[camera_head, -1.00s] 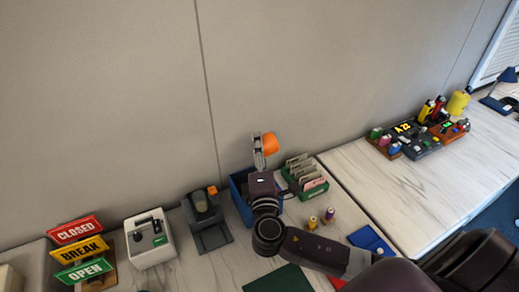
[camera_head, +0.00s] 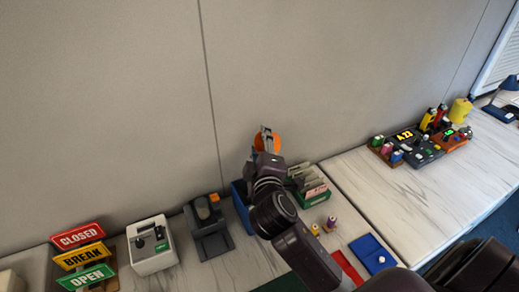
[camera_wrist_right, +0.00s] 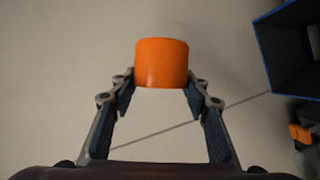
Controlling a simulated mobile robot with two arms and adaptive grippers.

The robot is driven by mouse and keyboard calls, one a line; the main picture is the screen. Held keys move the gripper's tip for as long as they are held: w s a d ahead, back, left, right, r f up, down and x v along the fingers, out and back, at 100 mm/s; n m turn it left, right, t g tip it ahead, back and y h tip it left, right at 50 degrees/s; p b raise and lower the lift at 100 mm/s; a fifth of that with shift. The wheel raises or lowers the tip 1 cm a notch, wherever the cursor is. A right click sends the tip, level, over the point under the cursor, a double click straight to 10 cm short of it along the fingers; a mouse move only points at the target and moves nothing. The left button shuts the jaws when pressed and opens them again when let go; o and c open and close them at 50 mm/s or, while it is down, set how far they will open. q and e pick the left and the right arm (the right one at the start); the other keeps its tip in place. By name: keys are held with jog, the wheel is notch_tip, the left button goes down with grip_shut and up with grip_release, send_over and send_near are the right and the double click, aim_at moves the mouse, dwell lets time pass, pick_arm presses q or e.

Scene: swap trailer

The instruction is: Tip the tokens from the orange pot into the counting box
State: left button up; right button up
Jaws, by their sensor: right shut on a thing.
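The orange pot (camera_head: 275,143) is held high in front of the grey wall, above the back of the desk. My right gripper (camera_head: 265,133) is shut on it, and the fingers partly cover it in the head view. In the right wrist view the pot (camera_wrist_right: 161,63) sits between the two fingertips (camera_wrist_right: 160,82). Its opening and any tokens are not visible. A blue open box (camera_head: 240,207), seemingly the counting box, stands below, largely hidden by my right arm. Its blue rim and dark inside show at the upper right of the wrist view (camera_wrist_right: 268,48). My left gripper is not in view.
A grey device with an orange part (camera_head: 211,240) stands left of the blue box. A green card rack (camera_head: 313,196) is close on its right. Small pegs (camera_head: 331,222) and a blue tray (camera_head: 372,252) lie in front. Signs (camera_head: 82,257) and a white machine (camera_head: 152,246) stand left.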

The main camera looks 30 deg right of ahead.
jog(key=shift+s+d+r+m, duration=0.25)
jog(key=shift+d+r+m, duration=0.15)
jog(key=shift+r+m, duration=0.25)
jog(key=shift+d+r+m+g+y+p, duration=0.4)
jog(key=shift+r+m+y+p, duration=0.25)
jog(key=shift+m, duration=0.2)
jog(key=r+m+y, duration=0.1)
jog(key=d+r+m+y+p, duration=0.1)
jog(key=m, duration=0.1)
jog(key=shift+s+d+g, duration=0.1)
jog(key=shift+d+g, duration=0.05)
jog(key=shift+g, duration=0.15)
jog(key=m+p, duration=0.1)
jog(key=d+r+y+p, duration=0.1)
jog(key=p, duration=0.1)
jog(key=m+p, duration=0.1)
jog(key=shift+d+r+m+y+p, duration=0.15)
jog(key=shift+d+m+y+p, duration=0.1)
jog(key=shift+m+y+p, duration=0.1)
jog(key=shift+s+d+m+y+p, duration=0.1)
jog(key=shift+d+m+y+p, duration=0.2)
jog(key=shift+m+p, duration=0.2)
